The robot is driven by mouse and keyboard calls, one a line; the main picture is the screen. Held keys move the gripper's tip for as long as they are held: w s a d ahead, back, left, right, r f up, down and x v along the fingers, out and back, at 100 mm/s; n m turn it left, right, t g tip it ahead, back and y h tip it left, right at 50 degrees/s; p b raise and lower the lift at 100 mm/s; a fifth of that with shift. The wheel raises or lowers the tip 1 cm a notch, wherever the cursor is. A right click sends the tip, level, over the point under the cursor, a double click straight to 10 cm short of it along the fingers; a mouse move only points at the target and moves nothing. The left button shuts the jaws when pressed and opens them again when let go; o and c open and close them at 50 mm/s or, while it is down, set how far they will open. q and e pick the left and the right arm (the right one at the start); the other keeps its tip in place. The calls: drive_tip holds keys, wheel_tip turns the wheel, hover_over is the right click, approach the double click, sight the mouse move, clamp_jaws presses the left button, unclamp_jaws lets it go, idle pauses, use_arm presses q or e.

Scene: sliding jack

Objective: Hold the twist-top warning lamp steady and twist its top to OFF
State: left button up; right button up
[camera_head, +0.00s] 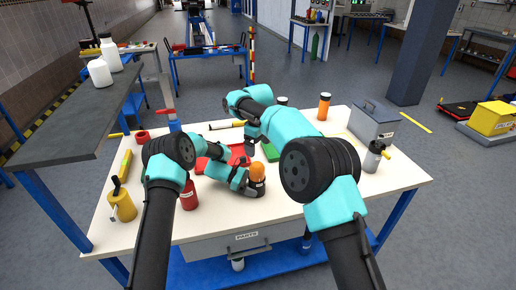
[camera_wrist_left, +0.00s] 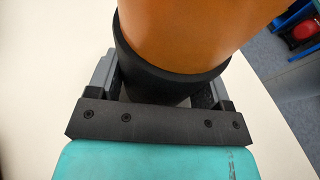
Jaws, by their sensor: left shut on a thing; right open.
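The warning lamp stands upright on the table, with an orange top (camera_head: 257,170) and a black base (camera_head: 257,188). My left gripper (camera_head: 249,188) reaches it from the left and is shut on the black base. In the left wrist view the orange top (camera_wrist_left: 185,30) rises above the black base (camera_wrist_left: 160,82), which sits between the two fingers (camera_wrist_left: 158,92). My right gripper (camera_head: 249,149) is open, beyond the lamp and apart from it; its fingers are small and partly hidden. Any OFF mark on the lamp is not readable.
A red tray (camera_head: 213,163) lies left of the lamp, with a red bottle (camera_head: 189,195) in front. A yellow can (camera_head: 122,205) stands at the left. A grey box (camera_head: 373,122), a spray bottle (camera_head: 373,158) and an orange container (camera_head: 324,106) stand to the right. The front right tabletop is clear.

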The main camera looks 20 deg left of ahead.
use_arm(q)
drive_tip(key=o, duration=0.9)
drive_tip(key=shift+c, duration=0.2)
drive_tip(key=v, duration=1.2)
